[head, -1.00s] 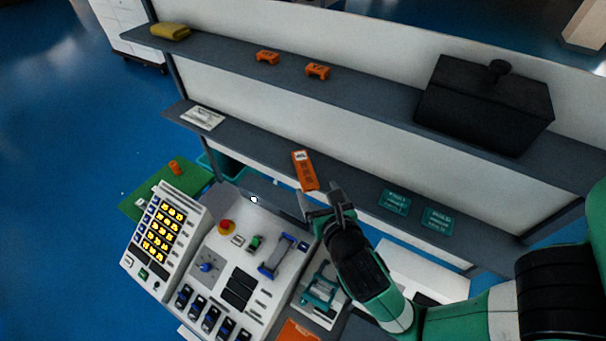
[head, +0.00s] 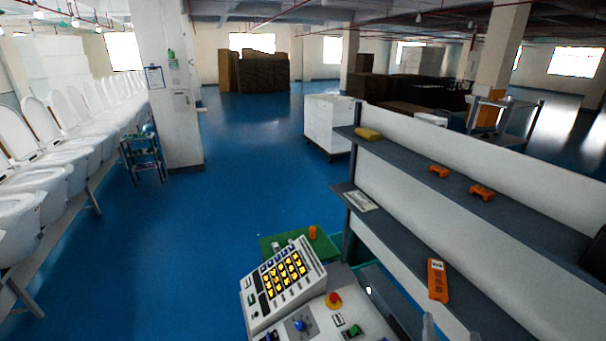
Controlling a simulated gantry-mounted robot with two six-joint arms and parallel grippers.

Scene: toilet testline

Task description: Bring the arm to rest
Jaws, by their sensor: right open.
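Only the fingertips of my right gripper (head: 451,331) show, at the bottom edge of the head view, just below the orange handheld device (head: 437,280). They are spread open and I see nothing between them. The device lies on the lower grey shelf, apart from the fingertips. The rest of my right arm is below the picture. My left arm and gripper are not in view.
A control console (head: 289,280) with lit yellow keys and a red button (head: 333,299) stands at the bottom. The upper shelf (head: 405,163) carries a yellow cloth (head: 368,134) and orange parts (head: 481,192). White toilets line the left. Open blue floor (head: 225,210) lies between.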

